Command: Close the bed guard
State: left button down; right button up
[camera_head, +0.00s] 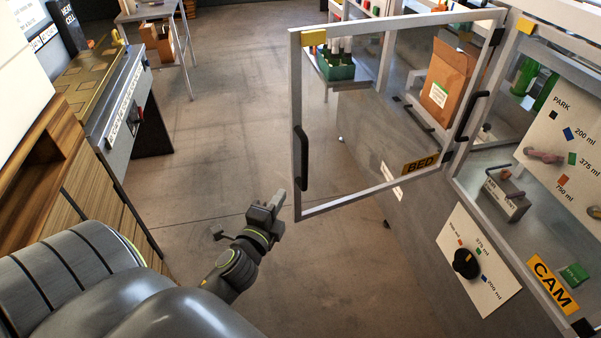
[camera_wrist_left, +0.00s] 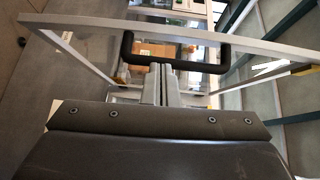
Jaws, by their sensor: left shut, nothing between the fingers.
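The bed guard (camera_head: 350,205) is a clear panel in a grey frame with a yellow BED label (camera_head: 420,165). In the head view it stands swung open, out from the machine on the right. Its black handle (camera_head: 301,158) is on the free left edge. The handle also shows in the left wrist view (camera_wrist_left: 128,48), just ahead of my fingers. My left gripper (camera_head: 278,203) is shut and empty, below and left of the handle in the head view. The left wrist view shows its closed fingertips (camera_wrist_left: 161,72) near the handle; contact cannot be told. My right gripper is out of view.
The CAM guard (camera_head: 505,235) is at the right, beside a dial panel (camera_head: 480,262). A wooden-sided bench (camera_head: 100,190) stands at the left. The floor between is clear.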

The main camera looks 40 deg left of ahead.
aim_at(295, 168)
pick_arm(q)
jog(key=w, duration=0.3)
jog(key=w+a+r+p, duration=0.1)
jog(key=w, duration=0.1)
jog(key=w+a+r+p, duration=0.1)
jog(key=w, duration=0.2)
jog(key=shift+w, duration=0.35)
jog(key=shift+w+a+f, duration=0.1)
jog(key=shift+w+a, duration=0.05)
jog(key=shift+w, duration=0.4)
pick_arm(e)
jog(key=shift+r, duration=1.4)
